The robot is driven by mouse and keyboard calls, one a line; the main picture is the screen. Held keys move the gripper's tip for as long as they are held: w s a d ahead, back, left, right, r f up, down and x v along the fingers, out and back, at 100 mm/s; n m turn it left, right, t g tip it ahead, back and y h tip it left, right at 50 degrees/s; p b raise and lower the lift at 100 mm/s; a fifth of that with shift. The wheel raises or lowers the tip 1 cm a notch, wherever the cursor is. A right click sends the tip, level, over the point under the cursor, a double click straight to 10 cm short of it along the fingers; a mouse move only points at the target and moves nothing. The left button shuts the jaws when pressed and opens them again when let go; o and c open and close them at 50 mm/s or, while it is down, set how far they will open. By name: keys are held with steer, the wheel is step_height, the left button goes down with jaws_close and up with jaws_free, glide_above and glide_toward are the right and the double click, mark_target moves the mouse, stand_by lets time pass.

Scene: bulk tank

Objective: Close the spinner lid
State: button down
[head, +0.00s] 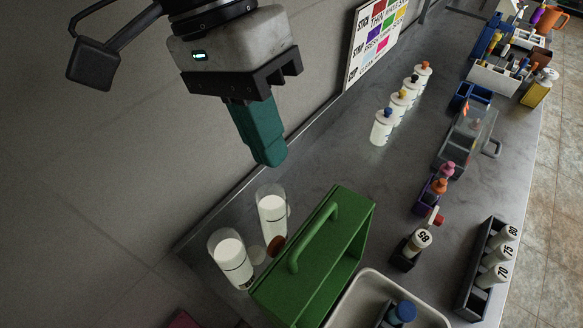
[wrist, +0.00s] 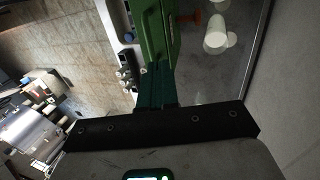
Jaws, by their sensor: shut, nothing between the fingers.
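A grey box (head: 452,156) with a clear panel (head: 474,122) raised above it stands on the right part of the counter in the head view. It looks like the spinner with its lid up, but I cannot be sure. A grey handle (head: 492,149) sits at its right side. My gripper (head: 270,160) is shut and empty, high at the left near the wall, well apart from the box. Its teal fingers also show together in the wrist view (wrist: 157,85). The spinner is not clearly visible in the wrist view.
A green carrier with a handle (head: 318,240) and two clear containers of white liquid (head: 232,262) stand below my gripper. Several white bottles (head: 381,128) line the counter's back. A dark rack (head: 486,268) of numbered bottles and a metal tray (head: 352,308) are at front.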

steer(key=p+x, duration=0.1)
steer(key=x, duration=0.9)
steer(key=shift+d+r, duration=0.15)
steer(key=shift+d, duration=0.05)
